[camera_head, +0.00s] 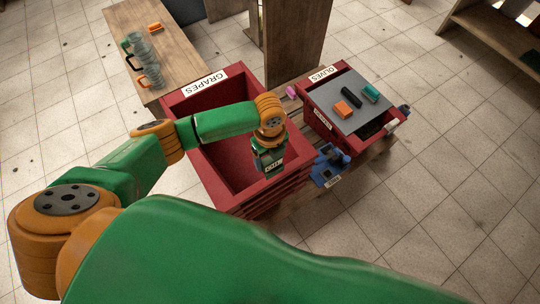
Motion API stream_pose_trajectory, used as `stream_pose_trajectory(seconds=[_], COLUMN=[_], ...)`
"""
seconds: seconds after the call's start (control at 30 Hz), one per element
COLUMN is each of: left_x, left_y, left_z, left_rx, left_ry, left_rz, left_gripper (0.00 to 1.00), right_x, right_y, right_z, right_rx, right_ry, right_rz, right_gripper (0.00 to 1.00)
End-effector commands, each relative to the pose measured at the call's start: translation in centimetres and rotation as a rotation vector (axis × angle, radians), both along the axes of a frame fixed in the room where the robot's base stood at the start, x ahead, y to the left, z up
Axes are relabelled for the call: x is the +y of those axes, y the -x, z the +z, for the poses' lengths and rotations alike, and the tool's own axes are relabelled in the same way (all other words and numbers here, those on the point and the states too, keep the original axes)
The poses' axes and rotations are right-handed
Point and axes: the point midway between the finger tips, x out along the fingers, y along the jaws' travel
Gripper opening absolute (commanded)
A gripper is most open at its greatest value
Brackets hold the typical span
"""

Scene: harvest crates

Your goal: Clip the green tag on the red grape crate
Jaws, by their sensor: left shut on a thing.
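The red grape crate (185,107) stands open in the middle, with a white GRAPES label (205,83) on its far rim. Its inside looks empty where it shows. My left arm reaches across the crate from the left. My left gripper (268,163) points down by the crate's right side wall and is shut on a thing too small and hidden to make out. A teal-green clip-like piece (371,93) lies on a grey board (333,90) over the olives crate; I cannot tell whether it is the green tag. My right gripper is not in view.
The red olives crate (319,126) stands to the right, with an orange piece (344,110) and a black piece (352,98) on its board. A blue object (328,168) sits between the crates. A wooden table (170,55) holds glass mugs. Tiled floor is clear at right.

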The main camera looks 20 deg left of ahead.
Motion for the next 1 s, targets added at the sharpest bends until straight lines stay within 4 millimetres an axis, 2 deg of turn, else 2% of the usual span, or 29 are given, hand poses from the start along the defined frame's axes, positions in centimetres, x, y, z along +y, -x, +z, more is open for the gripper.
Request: stream_pose_trajectory(seconds=[0.33, 0.7, 0.83, 1.0], left_x=[0.1, 0.0, 0.1, 0.0], left_y=[0.0, 0.1, 0.0, 0.0], left_z=[0.3, -4.7, -5.5, -5.4], left_rx=[0.0, 0.002, 0.0, -0.001], left_ry=[-0.001, -0.001, -0.001, -0.001], left_rz=[0.002, 0.001, 0.002, 0.001], left_gripper=[0.21, 0.21, 0.21, 0.21], right_x=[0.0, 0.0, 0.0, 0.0], right_y=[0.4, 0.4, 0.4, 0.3], right_z=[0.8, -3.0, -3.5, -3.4], right_rx=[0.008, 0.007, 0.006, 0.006], right_ry=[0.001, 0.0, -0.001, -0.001], right_rz=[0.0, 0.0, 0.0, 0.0], right_gripper=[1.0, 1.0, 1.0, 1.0])
